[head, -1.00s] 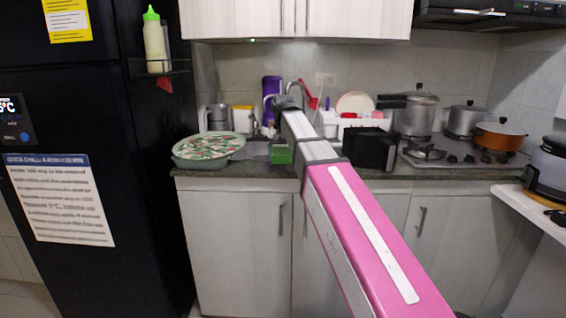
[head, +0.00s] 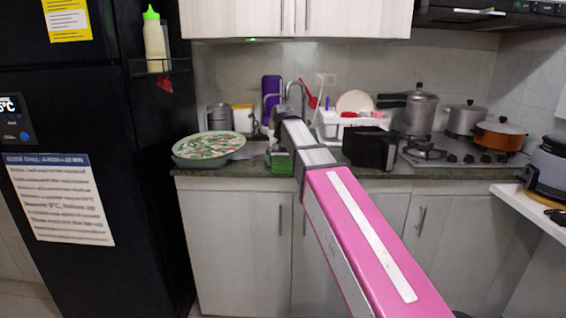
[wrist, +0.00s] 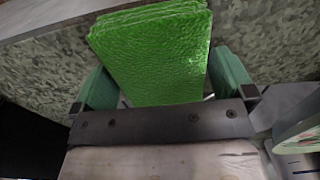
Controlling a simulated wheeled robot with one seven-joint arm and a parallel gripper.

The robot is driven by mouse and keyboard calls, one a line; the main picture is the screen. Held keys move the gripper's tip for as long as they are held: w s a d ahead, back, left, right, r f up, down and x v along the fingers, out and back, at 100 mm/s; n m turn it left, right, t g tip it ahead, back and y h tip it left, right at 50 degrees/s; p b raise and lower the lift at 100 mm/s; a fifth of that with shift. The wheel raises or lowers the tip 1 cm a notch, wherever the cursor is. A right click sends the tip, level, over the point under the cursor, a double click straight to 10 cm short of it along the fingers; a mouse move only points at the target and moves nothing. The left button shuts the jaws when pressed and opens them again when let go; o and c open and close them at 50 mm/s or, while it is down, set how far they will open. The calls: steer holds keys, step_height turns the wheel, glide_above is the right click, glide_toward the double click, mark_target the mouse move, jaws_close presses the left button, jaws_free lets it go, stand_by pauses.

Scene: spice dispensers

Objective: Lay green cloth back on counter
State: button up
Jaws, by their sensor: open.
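The green cloth (wrist: 152,55) is a folded, bright green textured stack; it also shows small in the head view (head: 281,161), near the counter's front edge. It appears to lie on the dark speckled counter (wrist: 268,50). My gripper (wrist: 161,68) is open, its two green-padded fingers apart on either side of the cloth. Some speckled counter shows between the left finger and the cloth. The near end of the cloth is hidden behind the gripper's body. In the head view, my arm hides most of the gripper.
A patterned bowl (head: 209,147) stands left of the cloth. A black box-like object (head: 369,148) stands to the right, before a white rack (head: 345,120). A faucet (head: 295,92) is behind. Pots and the stove (head: 440,150) are farther right. The fridge (head: 85,180) is at left.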

mark_target(283, 160)
step_height(283, 160, up, 12)
stand_by(0.5)
